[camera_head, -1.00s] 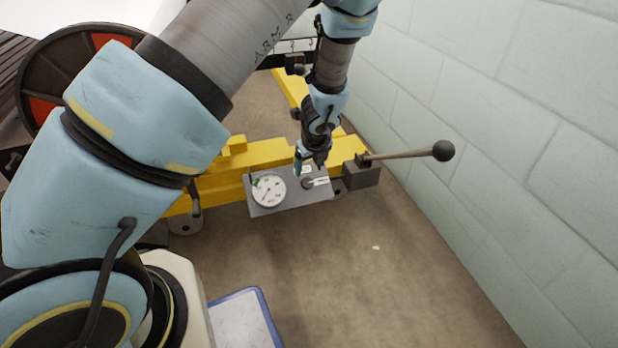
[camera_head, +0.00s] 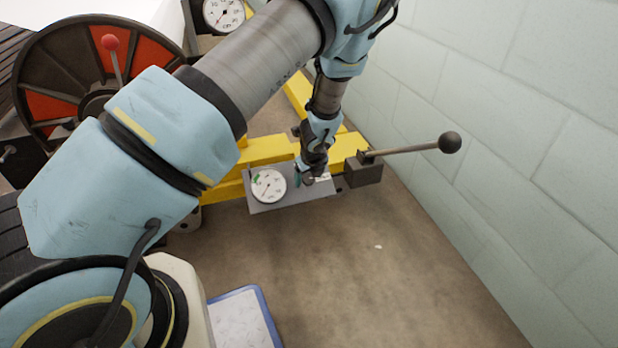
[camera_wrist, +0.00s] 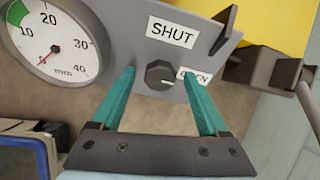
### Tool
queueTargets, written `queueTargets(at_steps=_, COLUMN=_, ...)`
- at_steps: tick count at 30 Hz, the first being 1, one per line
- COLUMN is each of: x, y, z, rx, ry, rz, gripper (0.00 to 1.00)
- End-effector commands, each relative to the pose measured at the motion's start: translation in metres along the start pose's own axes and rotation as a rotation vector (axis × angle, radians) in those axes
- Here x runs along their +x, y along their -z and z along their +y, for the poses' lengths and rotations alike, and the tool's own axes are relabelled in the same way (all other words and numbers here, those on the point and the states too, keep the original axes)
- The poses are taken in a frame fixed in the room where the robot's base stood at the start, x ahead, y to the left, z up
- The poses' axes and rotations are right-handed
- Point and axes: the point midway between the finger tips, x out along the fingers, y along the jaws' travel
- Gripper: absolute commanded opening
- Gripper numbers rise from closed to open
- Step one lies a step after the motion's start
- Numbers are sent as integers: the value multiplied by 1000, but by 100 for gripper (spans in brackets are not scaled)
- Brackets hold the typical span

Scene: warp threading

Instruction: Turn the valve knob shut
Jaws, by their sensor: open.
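The valve knob (camera_wrist: 160,75) is a small dark round knob with a white pointer mark, on a grey panel (camera_wrist: 120,14). Its mark points right, toward the partly covered OPEN label (camera_wrist: 184,73). The SHUT label (camera_wrist: 173,32) is above the knob in the wrist view. A round gauge (camera_wrist: 52,42) is left of the knob; it also shows in the head view (camera_head: 268,186). My gripper (camera_wrist: 158,80) is open, with one teal finger on each side of the knob in the picture. Contact cannot be told. In the head view my gripper (camera_head: 305,178) hides the knob.
A lever with a black ball end (camera_head: 450,142) sticks out right of the panel toward the pale block wall (camera_head: 530,150). Yellow beams (camera_head: 265,150) run behind the panel. A large red and black reel (camera_head: 75,80) stands at left. A blue-edged board (camera_head: 240,318) lies on the floor in front.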

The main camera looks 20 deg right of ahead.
Motion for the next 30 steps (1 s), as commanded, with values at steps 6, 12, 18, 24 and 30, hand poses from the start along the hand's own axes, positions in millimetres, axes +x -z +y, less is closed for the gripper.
queueTargets(at_steps=6, x=0, y=0, z=0, rx=0, ry=0, rz=0, gripper=66)
queueTargets(at_steps=12, x=0, y=0, z=0, rx=0, ry=0, rz=0, gripper=44)
queueTargets(at_steps=18, x=0, y=0, z=0, rx=0, ry=-1, rz=0, gripper=21)
queueTargets(at_steps=24, x=0, y=0, z=0, rx=0, ry=-1, rz=0, gripper=0)
queueTargets(at_steps=30, x=0, y=0, z=0, rx=-4, ry=0, rz=0, gripper=0)
